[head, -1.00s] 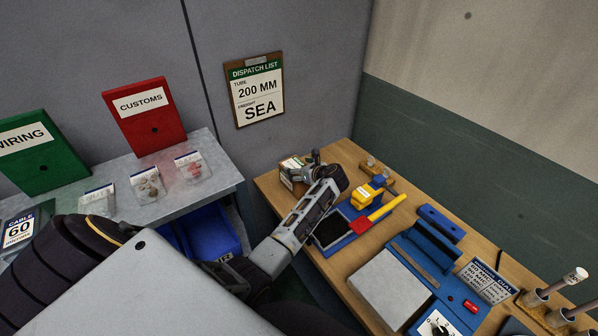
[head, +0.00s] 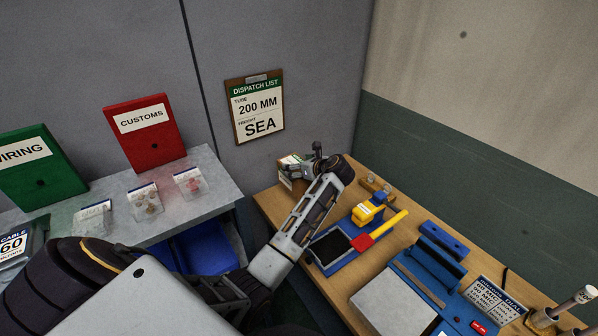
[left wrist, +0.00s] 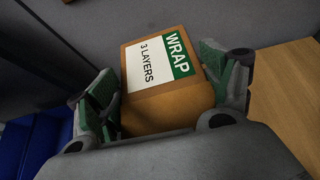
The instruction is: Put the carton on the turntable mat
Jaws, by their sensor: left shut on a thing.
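The brown carton (head: 286,180) is at the far left corner of the wooden bench in the head view, partly hidden by my left gripper (head: 314,160). In the left wrist view, the carton (left wrist: 168,102) sits between the two green-padded fingers of my left gripper (left wrist: 165,105), which is shut on it. Its white and green label reads WRAP, 3 LAYERS. I cannot tell for sure which surface is the turntable mat. A black pad on a blue base (head: 330,248) lies on the bench below my left forearm. My right gripper is not in view.
A yellow device and red-yellow handle (head: 378,229) lie beside the black pad. A blue machine with a grey plate (head: 393,300) is nearer on the bench. A grey shelf (head: 215,185) with small packets stands left, with a blue bin (head: 205,250) below.

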